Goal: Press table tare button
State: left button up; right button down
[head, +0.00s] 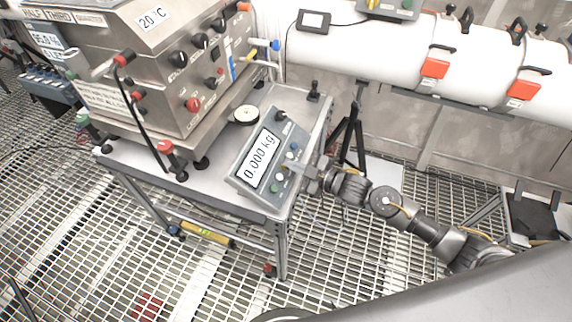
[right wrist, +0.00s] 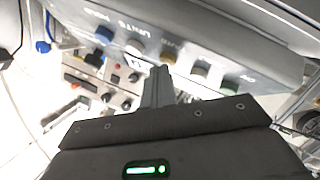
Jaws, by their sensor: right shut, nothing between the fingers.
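The scale's grey display panel (head: 246,186) stands tilted at the table's right front and reads 0.000 kg. Buttons run along its right side; in the right wrist view they are a blue button (right wrist: 103,35), a white one (right wrist: 135,48), a yellow-brown one (right wrist: 168,54), a pale one (right wrist: 200,69) and a green one (right wrist: 232,83). HOLD and UNITS show in part; I cannot read a tare label. My right gripper (head: 307,180) is shut and empty, just right of the panel. Its tips (right wrist: 160,73) appear close to the yellow-brown button; contact is unclear. My left gripper is out of view.
The steel table (head: 140,172) also bears a large steel box with knobs (head: 192,75) and a small round dish (head: 245,115). A black joystick (head: 314,92) stands at its back right corner. A white tube with orange latches (head: 480,65) runs behind. The floor is metal grating.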

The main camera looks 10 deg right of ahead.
jog(key=shift+s+d+r+p, duration=0.2)
jog(key=shift+r+p, duration=0.1)
jog(key=shift+p, duration=0.1)
jog(key=shift+r, duration=0.1)
jog(key=d+r+p, duration=0.1)
jog(key=s+d+r+p, duration=0.1)
jog(key=r+p, duration=0.1)
jog(key=d+r+p, duration=0.1)
jog(key=p, duration=0.1)
jog(key=shift+s+r, duration=0.4)
dwell(0.7)
